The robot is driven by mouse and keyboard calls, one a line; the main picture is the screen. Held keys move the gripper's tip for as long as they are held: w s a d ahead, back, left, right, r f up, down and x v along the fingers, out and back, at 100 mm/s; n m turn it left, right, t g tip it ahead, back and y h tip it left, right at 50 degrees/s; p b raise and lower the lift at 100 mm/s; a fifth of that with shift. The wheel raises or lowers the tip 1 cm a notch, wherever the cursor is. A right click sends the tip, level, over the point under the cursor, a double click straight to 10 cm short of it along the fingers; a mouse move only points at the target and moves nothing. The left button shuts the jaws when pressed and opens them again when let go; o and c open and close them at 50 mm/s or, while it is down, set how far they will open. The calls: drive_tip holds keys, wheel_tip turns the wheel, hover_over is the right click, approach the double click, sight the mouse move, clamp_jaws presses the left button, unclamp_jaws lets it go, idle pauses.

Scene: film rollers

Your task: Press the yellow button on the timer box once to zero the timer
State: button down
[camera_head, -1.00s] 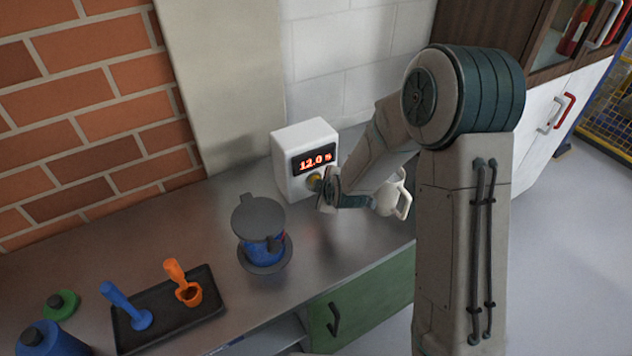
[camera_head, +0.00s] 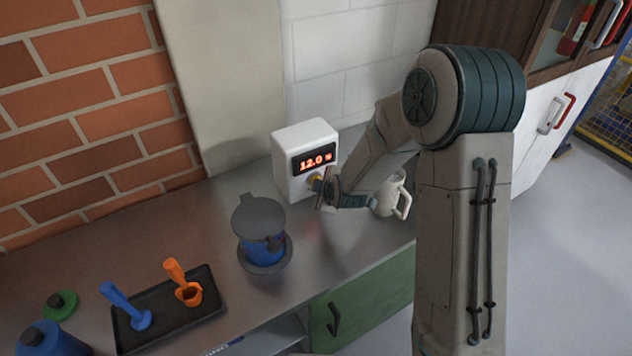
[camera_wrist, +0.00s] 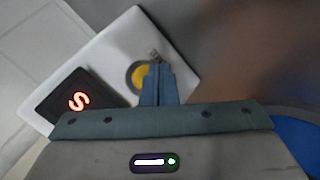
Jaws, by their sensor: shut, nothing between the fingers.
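The white timer box (camera_head: 291,162) stands on the counter against the wall. Its dark display (camera_head: 315,160) reads 12.0 in red, followed by a small sign. The yellow button (camera_head: 315,179) is on the box's front below the display, partly hidden by my gripper in the head view. In the wrist view the button (camera_wrist: 139,75) shows just beyond my fingertips, partly covered by them. My gripper (camera_wrist: 156,68) is shut and empty, pointing at the button. I cannot tell whether the fingertips touch it.
A blue container with a grey lid (camera_head: 262,225) stands left of my gripper. A white jug (camera_head: 403,197) stands behind my wrist to the right. A black tray (camera_head: 207,309) with a blue and an orange tool lies front left. The counter between is clear.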

drive_tip(key=shift+w+a+b, duration=0.25)
drive_tip(key=shift+w+b, duration=0.1)
drive_tip(key=shift+w, duration=0.05)
drive_tip(key=shift+w+a, duration=0.25)
drive_tip(key=shift+w, duration=0.15)
idle(1.1)
drive_tip(key=shift+s+b, duration=0.1)
drive_tip(key=shift+b, duration=0.25)
drive_tip(key=shift+s+d+b, duration=0.35)
drive_tip(key=shift+s+d, duration=0.1)
drive_tip(key=shift+s, duration=0.2)
drive_tip(key=shift+s+d+b, duration=0.35)
drive_tip(key=shift+s+d, duration=0.35)
drive_tip(key=shift+s, duration=0.35)
drive_tip(key=shift+s+d+b, duration=0.35)
drive_tip(key=shift+s+d, duration=0.35)
drive_tip(key=shift+s, duration=0.35)
